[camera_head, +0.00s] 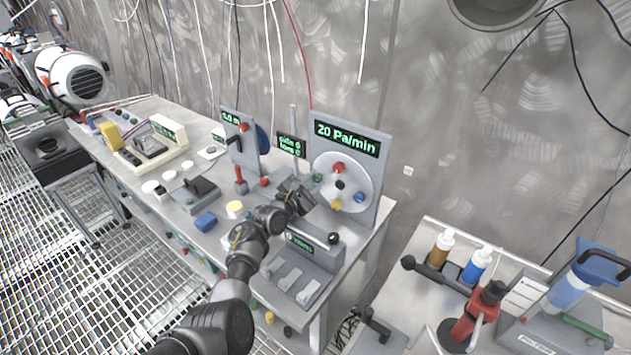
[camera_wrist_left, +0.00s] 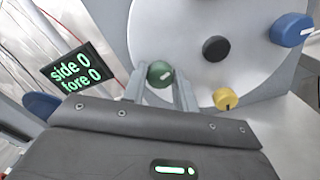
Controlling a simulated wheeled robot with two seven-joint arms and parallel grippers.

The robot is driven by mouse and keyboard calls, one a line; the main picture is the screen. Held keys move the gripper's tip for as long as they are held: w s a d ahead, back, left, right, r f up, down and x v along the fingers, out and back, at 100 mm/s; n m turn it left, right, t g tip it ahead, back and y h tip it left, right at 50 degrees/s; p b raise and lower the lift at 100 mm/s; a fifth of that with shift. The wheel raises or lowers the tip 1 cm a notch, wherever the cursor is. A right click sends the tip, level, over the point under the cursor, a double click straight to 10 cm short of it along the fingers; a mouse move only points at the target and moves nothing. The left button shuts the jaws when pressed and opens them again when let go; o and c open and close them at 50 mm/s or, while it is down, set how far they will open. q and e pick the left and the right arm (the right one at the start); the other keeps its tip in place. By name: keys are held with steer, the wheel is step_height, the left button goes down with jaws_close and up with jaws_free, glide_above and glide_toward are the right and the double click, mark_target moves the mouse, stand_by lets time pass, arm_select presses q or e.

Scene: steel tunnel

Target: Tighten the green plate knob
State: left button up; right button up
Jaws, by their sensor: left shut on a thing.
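The green plate knob (camera_head: 317,177) sits on the left side of the round pale plate (camera_head: 357,181). In the left wrist view the green knob (camera_wrist_left: 160,74) lies between the two finger tips. My left gripper (camera_wrist_left: 160,86) is shut on it; in the head view this gripper (camera_head: 306,189) reaches the plate from the front left. The plate also carries a red knob (camera_head: 337,167), a blue knob (camera_head: 360,197), a yellow knob (camera_head: 335,206) and a black centre knob (camera_head: 340,185). My right gripper is in neither view.
A display (camera_head: 347,138) above the plate reads 20 Pa/min. A small screen (camera_wrist_left: 78,70) left of the plate reads side 0, fore 0. An upright panel (camera_head: 240,142) stands left of it. A switch box (camera_head: 292,282) is below my gripper. A side table (camera_head: 440,230) holds bottles at right.

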arm_select(q)
steer(key=shift+d, duration=0.1)
stand_by(0.4)
steer(key=o, duration=1)
steer(key=shift+c, duration=0.2)
